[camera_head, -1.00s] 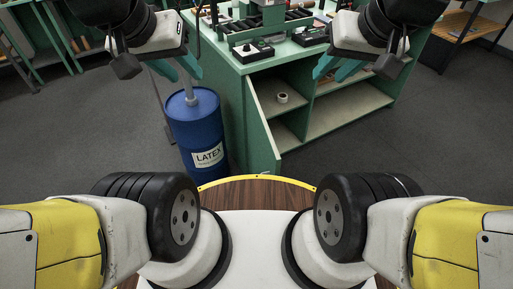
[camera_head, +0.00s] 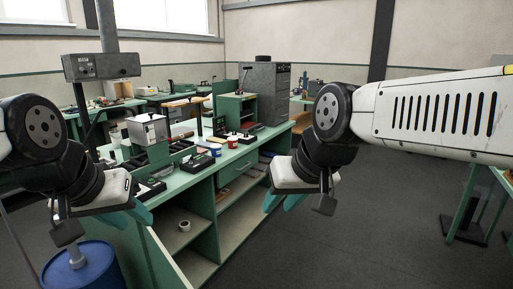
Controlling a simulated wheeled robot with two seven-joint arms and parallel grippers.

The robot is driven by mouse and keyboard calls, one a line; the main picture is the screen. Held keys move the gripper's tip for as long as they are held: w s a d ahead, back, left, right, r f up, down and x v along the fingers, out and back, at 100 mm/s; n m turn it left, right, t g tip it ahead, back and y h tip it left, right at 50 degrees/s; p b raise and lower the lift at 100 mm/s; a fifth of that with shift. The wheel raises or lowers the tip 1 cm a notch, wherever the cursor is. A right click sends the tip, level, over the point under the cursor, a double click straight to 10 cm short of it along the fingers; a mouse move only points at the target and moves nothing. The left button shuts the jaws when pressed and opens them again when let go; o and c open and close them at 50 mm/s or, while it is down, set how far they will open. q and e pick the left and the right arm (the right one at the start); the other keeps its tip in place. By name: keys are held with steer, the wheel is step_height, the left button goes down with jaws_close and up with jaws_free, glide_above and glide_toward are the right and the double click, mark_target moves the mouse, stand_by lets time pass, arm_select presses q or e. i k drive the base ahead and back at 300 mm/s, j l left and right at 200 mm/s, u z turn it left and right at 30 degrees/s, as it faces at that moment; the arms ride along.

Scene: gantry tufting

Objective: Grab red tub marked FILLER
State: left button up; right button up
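A small red tub (camera_head: 232,143) with a pale top stands on the green workbench (camera_head: 186,178), towards its near right part. It is too small to read any marking. My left gripper (camera_head: 132,217) is at the left, in front of the bench's near end, with its teal fingers apart and nothing seen between them. My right gripper (camera_head: 283,202) hangs in front of the bench's right side, with teal fingers apart and empty. It is below and to the right of the tub in the picture, clear of it.
A blue tub (camera_head: 215,150) stands close beside the red one. Black-and-green trays and devices crowd the bench. A roll of tape (camera_head: 184,225) lies on the open shelf below. A blue drum (camera_head: 84,270) stands at lower left.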

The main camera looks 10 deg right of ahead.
mark_target(232, 140)
steer(key=z, duration=0.2)
steer(key=i+l+z, duration=0.8)
steer(key=i, duration=0.45)
steer(key=i+u, duration=0.4)
steer(key=i+l+u, duration=0.1)
steer(key=i+u, duration=0.35)
steer(key=i+j+u, duration=0.2)
steer(key=u, duration=0.15)
steer(key=i+j+u, duration=0.1)
steer(key=i+u, duration=0.4)
steer(key=u, duration=0.2)
